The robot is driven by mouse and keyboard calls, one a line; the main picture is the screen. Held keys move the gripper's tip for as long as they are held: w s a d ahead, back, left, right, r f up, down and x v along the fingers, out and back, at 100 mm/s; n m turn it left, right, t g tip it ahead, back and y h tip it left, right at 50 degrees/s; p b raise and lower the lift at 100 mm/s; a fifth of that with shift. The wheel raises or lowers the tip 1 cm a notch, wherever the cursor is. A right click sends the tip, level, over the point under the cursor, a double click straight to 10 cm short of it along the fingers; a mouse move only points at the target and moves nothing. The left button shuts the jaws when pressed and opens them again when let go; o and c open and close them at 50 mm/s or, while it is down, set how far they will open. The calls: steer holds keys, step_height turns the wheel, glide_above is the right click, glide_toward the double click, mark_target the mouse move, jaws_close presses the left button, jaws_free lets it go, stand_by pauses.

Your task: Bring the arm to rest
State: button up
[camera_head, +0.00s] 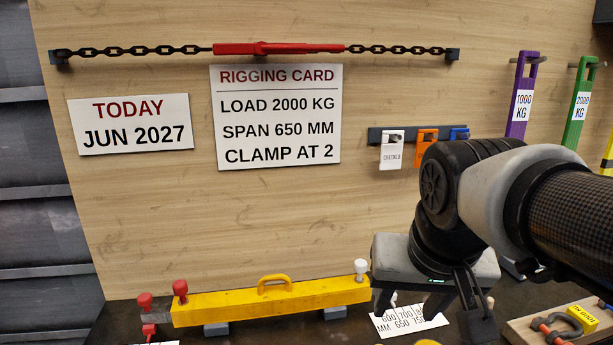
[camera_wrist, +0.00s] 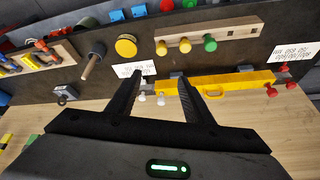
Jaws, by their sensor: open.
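My gripper (camera_head: 432,303) hangs in front of the board at the lower right of the head view, fingers pointing down. In the wrist view my gripper (camera_wrist: 160,80) has its two dark fingers apart, with nothing held between them. A yellow beam (camera_head: 230,308) with a handle lies on the dark bench, left of my gripper. It has red knobs at its left end and a white knob at its right end. The beam also shows beyond the fingers in the wrist view (camera_wrist: 235,81). The fingers partly hide the bench there.
A printed scale card (camera_head: 412,320) lies below my gripper. A wooden tray (camera_head: 517,332) with a shackle is at lower right. Tags hang on a dark rack (camera_head: 376,136) behind my arm. A rigging card (camera_head: 277,117) and chain are on the board. A knob rack (camera_wrist: 240,30) shows in the wrist view.

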steer(key=s+f+n, duration=0.2)
steer(key=s+f, duration=0.1)
steer(key=s, duration=0.3)
step_height(320, 180, up, 13)
steer(key=p, duration=1.3)
steer(key=shift+w+t, duration=0.3)
steer(key=shift+w, duration=0.15)
